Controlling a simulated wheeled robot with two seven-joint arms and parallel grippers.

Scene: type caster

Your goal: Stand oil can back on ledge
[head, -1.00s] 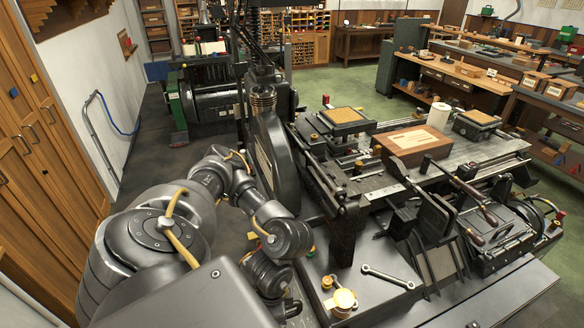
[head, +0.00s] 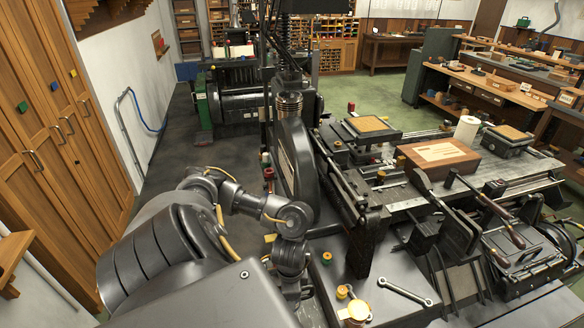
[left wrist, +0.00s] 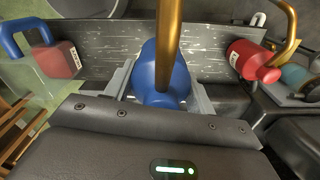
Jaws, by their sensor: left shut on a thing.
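In the left wrist view a blue oil can (left wrist: 156,72) with a long brass spout (left wrist: 167,38) sits between the fingers of my left gripper (left wrist: 160,88), which is shut on it. Behind it runs a grey, streaked ledge surface (left wrist: 108,48). I cannot tell whether the can touches it. In the head view my left arm reaches in from the lower left and its wrist bends down beside the press; the gripper's fingers and the can are hidden there. My right gripper is not in view.
In the left wrist view, a red can with a blue handle (left wrist: 62,60) stands left of the blue can, and another red can (left wrist: 252,66) lies to the right. In the head view the black press wheel (head: 295,165) stands close beside my arm; a wrench (head: 404,291) lies on the front plate.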

